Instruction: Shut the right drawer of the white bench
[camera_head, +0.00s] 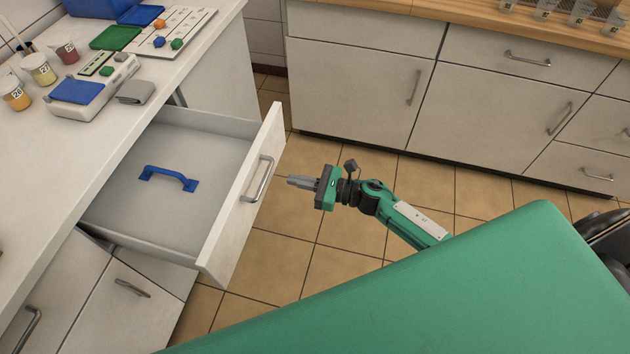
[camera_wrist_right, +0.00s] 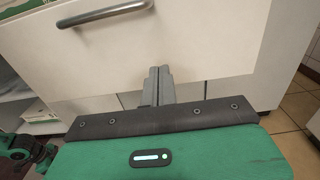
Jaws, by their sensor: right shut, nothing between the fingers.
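The right drawer (camera_head: 245,205) of the white bench (camera_head: 115,130) stands pulled out, with a metal bar handle (camera_head: 258,179) on its front. A blue handle-shaped piece (camera_head: 168,178) lies on the drawer's floor. My right gripper (camera_head: 291,182) is shut and empty, just to the right of the drawer front and pointing at it. In the right wrist view the shut fingers (camera_wrist_right: 158,84) are in front of the drawer's white front (camera_wrist_right: 205,50), below its handle (camera_wrist_right: 103,13). I cannot tell whether they touch it.
On the bench top stand several labelled cups (camera_head: 40,69), a white device with a blue pad (camera_head: 92,88) and a board with coloured pieces (camera_head: 165,32). White cabinets (camera_head: 360,85) with a wooden top line the back. The tiled floor (camera_head: 290,245) around my right gripper is clear.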

